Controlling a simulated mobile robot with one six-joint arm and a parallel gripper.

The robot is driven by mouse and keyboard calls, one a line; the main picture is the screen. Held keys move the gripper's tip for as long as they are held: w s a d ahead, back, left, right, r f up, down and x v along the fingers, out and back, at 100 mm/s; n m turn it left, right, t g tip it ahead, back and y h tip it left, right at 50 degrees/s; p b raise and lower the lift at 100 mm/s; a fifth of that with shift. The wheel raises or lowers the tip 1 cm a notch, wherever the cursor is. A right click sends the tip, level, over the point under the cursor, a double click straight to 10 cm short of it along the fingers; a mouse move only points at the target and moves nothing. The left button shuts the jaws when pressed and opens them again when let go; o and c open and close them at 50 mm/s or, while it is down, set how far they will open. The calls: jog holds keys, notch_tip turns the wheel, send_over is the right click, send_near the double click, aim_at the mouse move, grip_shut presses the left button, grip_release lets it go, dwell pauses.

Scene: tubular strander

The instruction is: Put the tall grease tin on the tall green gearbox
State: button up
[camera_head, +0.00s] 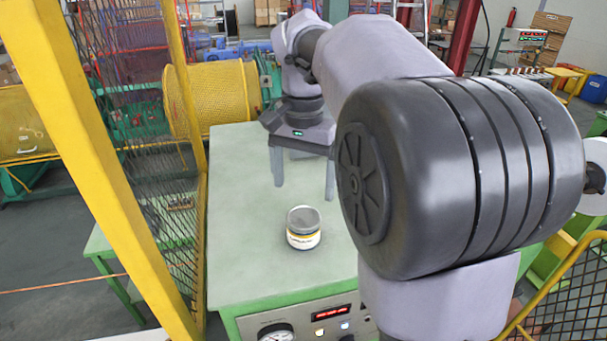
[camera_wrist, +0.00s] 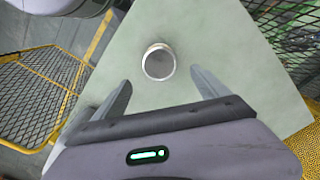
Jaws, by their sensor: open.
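A grease tin (camera_head: 303,228) with a grey lid and a white and yellow label stands upright on a pale green top (camera_head: 240,240). In the wrist view the tin (camera_wrist: 158,63) shows from above, just beyond the fingertips and between their lines. My gripper (camera_head: 303,185) points down over the same top, behind the tin in the head view. Its fingers are spread with nothing between them, and it is apart from the tin. In the wrist view my gripper (camera_wrist: 160,80) is also open. I cannot tell which green machine is the tall gearbox.
A yellow post (camera_head: 95,150) and mesh guard (camera_head: 135,120) stand left of the green top. A gauge (camera_head: 277,333) and lit panel are on its front. A yellow mesh drum (camera_head: 215,97) is behind. A yellow-framed mesh (camera_head: 570,290) stands right. The top around the tin is clear.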

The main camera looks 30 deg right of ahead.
jog(key=s+a+f+n+t+y, duration=0.1)
jog(key=s+a+f+n+t, duration=0.2)
jog(key=s+a, duration=0.55)
jog(key=s+a+f+n+t+y, duration=0.1)
jog(key=s+a+f+n+t, duration=0.15)
jog(key=s+a, duration=0.65)
notch_tip(320, 180, down, 46)
jog(key=d+b, duration=0.1)
jog(key=b, duration=4.4)
jog(key=shift+w+d+n+b, duration=0.15)
jog(key=shift+n+b, duration=0.15)
jog(key=shift+n, duration=0.15)
jog(key=shift+r, duration=0.1)
